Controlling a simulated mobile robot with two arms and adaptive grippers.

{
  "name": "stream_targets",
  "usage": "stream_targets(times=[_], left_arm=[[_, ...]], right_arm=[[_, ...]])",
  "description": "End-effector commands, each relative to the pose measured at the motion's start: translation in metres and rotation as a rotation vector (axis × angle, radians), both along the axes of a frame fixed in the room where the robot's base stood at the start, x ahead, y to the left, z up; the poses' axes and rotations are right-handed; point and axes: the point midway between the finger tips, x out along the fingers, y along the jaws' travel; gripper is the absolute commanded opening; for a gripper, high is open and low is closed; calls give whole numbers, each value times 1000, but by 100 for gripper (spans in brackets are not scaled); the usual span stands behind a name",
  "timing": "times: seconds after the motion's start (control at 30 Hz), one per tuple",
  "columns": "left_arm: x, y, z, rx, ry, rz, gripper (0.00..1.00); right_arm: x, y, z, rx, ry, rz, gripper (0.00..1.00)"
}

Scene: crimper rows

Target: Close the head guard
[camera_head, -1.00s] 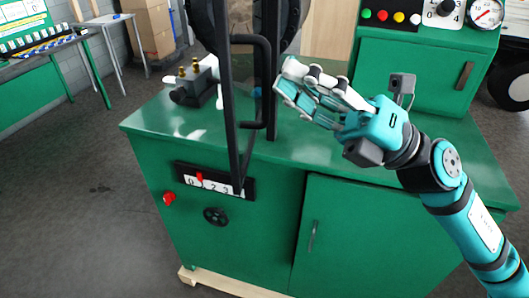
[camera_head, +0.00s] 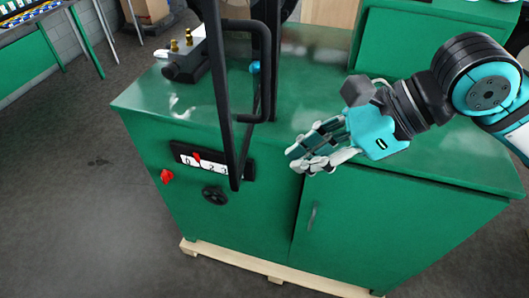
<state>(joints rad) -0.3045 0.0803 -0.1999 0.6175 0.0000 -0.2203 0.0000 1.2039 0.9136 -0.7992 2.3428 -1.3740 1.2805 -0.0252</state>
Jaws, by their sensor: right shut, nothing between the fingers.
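The head guard (camera_head: 224,110) is a black-framed panel that stands upright at the front left of the green machine. Its lower corner hangs over the front edge, in front of the numbered dial strip. A black bar handle (camera_head: 269,75) is on its right side. The top of the guard is cut off by the view. My right gripper (camera_head: 303,168) is shut and empty, right of the guard and apart from it, by the front top edge of the cabinet. My left gripper is not in view.
The green cabinet (camera_head: 400,215) stands on a wooden pallet (camera_head: 262,264). A dark block with brass fittings (camera_head: 183,62) sits on its top left. A red knob (camera_head: 167,176) and a black handwheel (camera_head: 214,194) are on the front. The top right is mostly clear.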

Motion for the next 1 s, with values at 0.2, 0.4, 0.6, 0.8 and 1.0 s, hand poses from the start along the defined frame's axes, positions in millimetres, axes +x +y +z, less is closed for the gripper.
stream_targets(times=[0.2,0.4,0.6,0.8,1.0], left_arm=[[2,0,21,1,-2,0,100],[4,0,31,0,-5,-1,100],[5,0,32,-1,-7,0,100],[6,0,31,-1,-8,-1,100],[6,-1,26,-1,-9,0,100]], right_arm=[[4,35,-15,3,0,7,0],[8,56,-18,2,0,4,0],[9,61,-20,2,0,2,0],[9,60,-21,2,0,1,0],[12,64,-22,2,-1,-8,0]])
